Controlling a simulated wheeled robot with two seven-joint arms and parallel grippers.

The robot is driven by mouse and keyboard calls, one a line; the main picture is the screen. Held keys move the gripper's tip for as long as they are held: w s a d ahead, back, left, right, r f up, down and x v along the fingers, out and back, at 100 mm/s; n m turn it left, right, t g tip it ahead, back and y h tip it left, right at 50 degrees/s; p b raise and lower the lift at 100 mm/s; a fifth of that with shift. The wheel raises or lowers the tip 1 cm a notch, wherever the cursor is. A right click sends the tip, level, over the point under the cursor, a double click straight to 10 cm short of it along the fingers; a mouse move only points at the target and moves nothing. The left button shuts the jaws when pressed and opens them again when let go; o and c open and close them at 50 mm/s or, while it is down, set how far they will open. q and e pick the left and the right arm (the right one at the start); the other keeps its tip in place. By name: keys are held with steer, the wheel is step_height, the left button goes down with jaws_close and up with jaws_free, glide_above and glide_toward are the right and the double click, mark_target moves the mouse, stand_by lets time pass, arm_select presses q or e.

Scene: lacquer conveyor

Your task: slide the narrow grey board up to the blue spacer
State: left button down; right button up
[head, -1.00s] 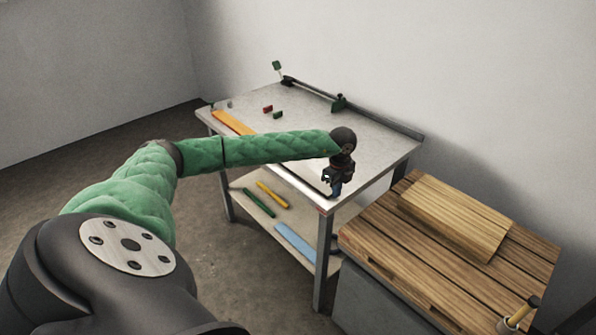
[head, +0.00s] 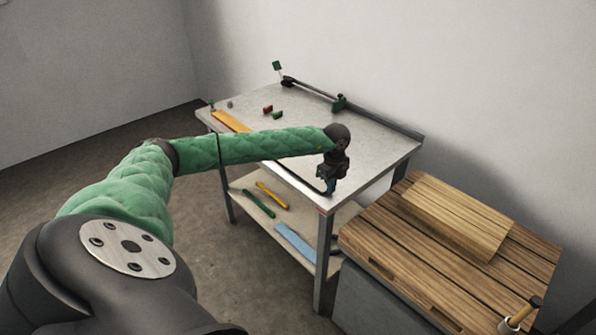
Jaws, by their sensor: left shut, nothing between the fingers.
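My left gripper (head: 330,186) is shut and points down at the near right corner of the metal worktable (head: 352,137). A small blue patch shows at its fingertips; I cannot tell whether it is part of the fingers or the blue spacer behind them. A thin dark line runs along the table's front edge to the gripper; it may be the side of the narrow grey board, but grey on grey I cannot tell the board for sure. My green-sleeved forearm hides part of the tabletop. My right gripper is not in view.
On the table lie an orange strip (head: 231,121), a red block (head: 267,109) and a green block (head: 278,115). A rail with a green clamp (head: 339,103) runs along the back. Coloured strips lie on the lower shelf. A slatted wooden top (head: 380,250) stands at right.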

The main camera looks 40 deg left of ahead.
mark_target(323, 185)
arm_select(q)
steer(key=shift+w+a+b, duration=0.15)
steer(key=shift+a+b, duration=0.4)
steer(key=shift+a, duration=1.55)
steer(key=shift+d, duration=0.1)
steer(key=shift+d, duration=0.95)
steer(key=shift+r+p, duration=1.15)
steer(key=shift+r, duration=1.9)
